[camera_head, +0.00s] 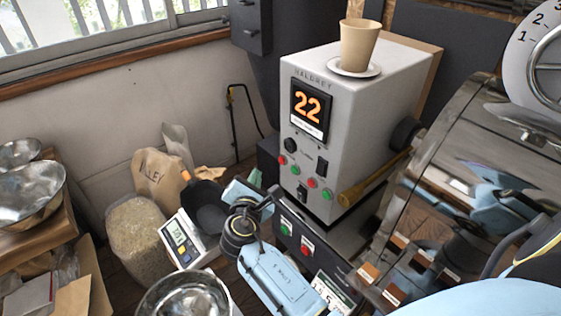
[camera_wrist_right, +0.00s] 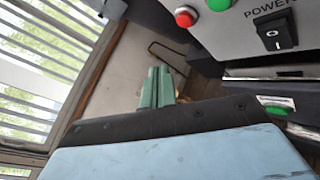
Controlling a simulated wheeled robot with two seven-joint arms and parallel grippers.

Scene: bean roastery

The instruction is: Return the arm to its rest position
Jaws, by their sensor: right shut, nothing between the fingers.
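My right arm (camera_head: 275,275), light blue with dark joints, reaches in from the lower right in the head view. Its right gripper (camera_head: 254,177) is in front of the grey control box, near its lower left corner. In the right wrist view the two green fingers (camera_wrist_right: 157,86) of this gripper are together with nothing between them. The gripper appears apart from the box, though the exact gap cannot be told. My left gripper is not in view.
The control box (camera_head: 347,80) shows 22 and carries a beige cup (camera_head: 359,45) on a saucer. The roaster drum (camera_head: 440,180) stands right. A scale (camera_head: 177,240), a bean sack (camera_head: 133,235), a metal bowl (camera_head: 185,298) and a wooden bench (camera_head: 55,232) crowd the left.

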